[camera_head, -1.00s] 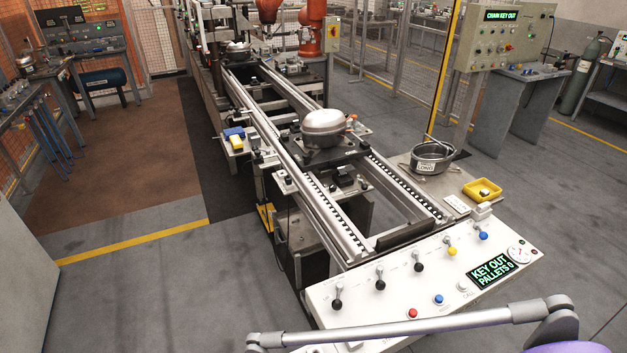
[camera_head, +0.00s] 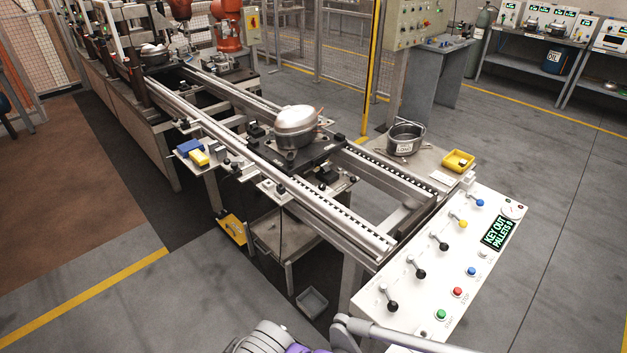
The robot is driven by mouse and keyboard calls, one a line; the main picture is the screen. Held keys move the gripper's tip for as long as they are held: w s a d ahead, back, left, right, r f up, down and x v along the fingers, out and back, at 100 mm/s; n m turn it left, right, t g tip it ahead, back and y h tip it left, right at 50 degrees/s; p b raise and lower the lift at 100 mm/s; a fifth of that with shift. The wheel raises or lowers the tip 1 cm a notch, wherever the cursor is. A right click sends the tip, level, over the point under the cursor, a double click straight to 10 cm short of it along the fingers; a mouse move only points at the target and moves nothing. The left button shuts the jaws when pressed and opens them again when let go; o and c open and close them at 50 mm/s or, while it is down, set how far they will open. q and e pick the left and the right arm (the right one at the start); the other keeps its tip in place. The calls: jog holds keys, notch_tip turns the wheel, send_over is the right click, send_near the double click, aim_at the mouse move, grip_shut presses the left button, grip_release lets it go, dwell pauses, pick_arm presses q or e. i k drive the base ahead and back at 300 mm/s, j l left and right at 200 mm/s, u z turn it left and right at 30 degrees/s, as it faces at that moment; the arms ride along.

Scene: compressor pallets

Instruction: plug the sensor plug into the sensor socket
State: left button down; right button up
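I cannot make out the sensor plug or the sensor socket at this size. A silver domed compressor (camera_head: 297,121) sits on a dark pallet (camera_head: 318,157) on the conveyor rails, near the middle of the view. Small fixtures stand along the near rail beside the pallet, too small to tell apart. Neither of my grippers is in view. Only links of my own arm show at the bottom edge.
A white control panel (camera_head: 440,262) with levers and a "KEY OUT" display is at the front right. A side table holds a metal pot (camera_head: 405,138) and a yellow tray (camera_head: 458,161). Blue and yellow blocks (camera_head: 193,152) lie on a left shelf. The left floor is clear.

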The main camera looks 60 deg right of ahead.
aim_at(280, 188)
jog(key=i+l+z, duration=0.15)
jog(key=i+z, duration=0.2)
jog(key=z, duration=0.15)
jog(key=i+z, duration=0.3)
jog(key=z, duration=0.15)
jog(key=i+j+z, duration=0.15)
jog(key=i+z, duration=0.2)
jog(key=z, duration=0.15)
jog(key=i+l+z, duration=0.15)
jog(key=i, duration=0.3)
jog(key=i+l+z, duration=0.15)
jog(key=i, duration=0.3)
jog(key=l, duration=0.1)
